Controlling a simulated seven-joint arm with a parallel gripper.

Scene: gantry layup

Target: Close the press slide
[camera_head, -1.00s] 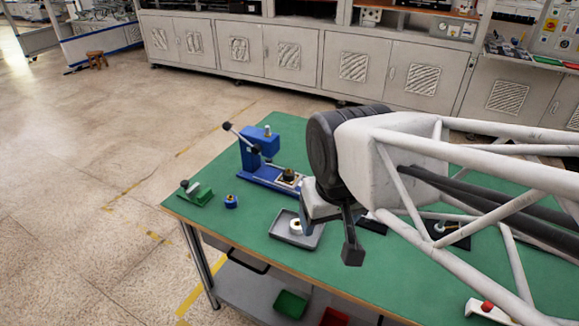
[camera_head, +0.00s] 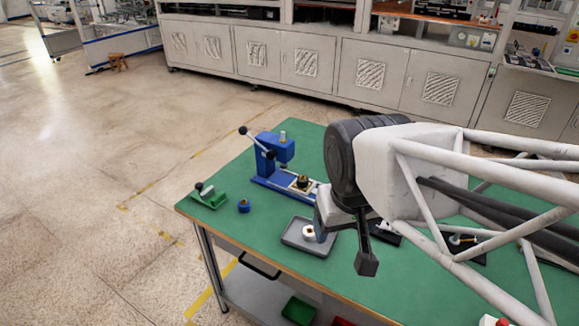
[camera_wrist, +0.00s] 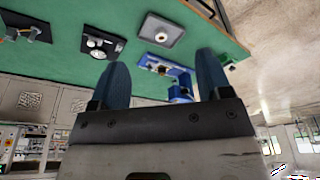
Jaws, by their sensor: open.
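The blue press (camera_head: 272,150) stands on the green bench, with a lever ending in black knobs at its upper left. Its slide (camera_head: 301,184), a light plate with a dark and brass-coloured piece on it, sits out on the blue base, right of the press head. My gripper (camera_head: 345,240) is to the right of the press and apart from it; its wrist hides the right end of the base. In the wrist view my gripper (camera_wrist: 163,75) has its two blue fingers wide apart and empty. The press (camera_wrist: 180,88) shows beyond and between them.
A grey tray (camera_head: 290,239) with a white ring (camera_head: 308,232) lies in front of the press. A blue ring part (camera_head: 243,206) and a green clamp (camera_head: 209,196) are to the left. A black holder (camera_wrist: 103,42) shows in the wrist view. Bare bench separates these.

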